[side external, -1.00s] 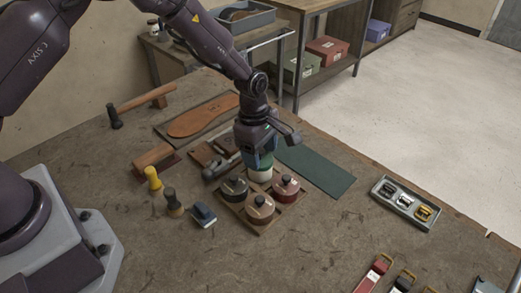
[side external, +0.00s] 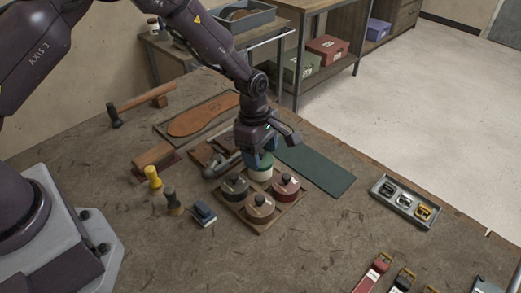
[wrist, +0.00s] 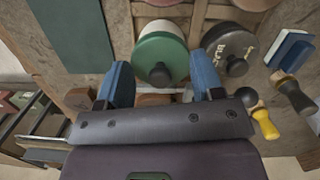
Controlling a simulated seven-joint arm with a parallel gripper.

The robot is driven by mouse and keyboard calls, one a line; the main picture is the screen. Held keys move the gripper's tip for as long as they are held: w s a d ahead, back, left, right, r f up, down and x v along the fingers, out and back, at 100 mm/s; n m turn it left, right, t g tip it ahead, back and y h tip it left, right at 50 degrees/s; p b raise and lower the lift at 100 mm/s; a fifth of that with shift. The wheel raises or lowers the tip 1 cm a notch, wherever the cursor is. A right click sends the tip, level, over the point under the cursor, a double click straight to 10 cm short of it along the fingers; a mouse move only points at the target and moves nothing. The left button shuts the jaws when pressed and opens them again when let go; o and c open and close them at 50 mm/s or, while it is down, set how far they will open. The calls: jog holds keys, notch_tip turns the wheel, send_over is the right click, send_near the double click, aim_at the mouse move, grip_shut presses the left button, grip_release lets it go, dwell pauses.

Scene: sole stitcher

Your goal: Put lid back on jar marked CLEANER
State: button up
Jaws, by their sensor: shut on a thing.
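The wooden rack (side external: 277,216) on the bench holds several round jars. The cream jar (side external: 261,174) stands in its far corner, with a green lid (side external: 259,161) over it. The lid also shows in the wrist view (wrist: 160,48), with a dark round knob facing the camera. My gripper (side external: 260,152) is above this jar, pointing down. Its blue fingers (wrist: 162,82) are on either side of the lid and shut on it. I cannot tell whether the lid is fully seated. No CLEANER marking is readable.
Lidded black (side external: 235,187), tan (side external: 260,206) and dark red (side external: 286,187) jars stand close by in the rack. A green mat (side external: 315,168) lies behind.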

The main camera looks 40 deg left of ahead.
jog(key=o, duration=1.1)
jog(key=shift+o, duration=0.2)
jog(key=shift+r, duration=3.5)
jog(key=shift+c, duration=0.2)
grip_shut()
jog(key=shift+f, duration=0.1)
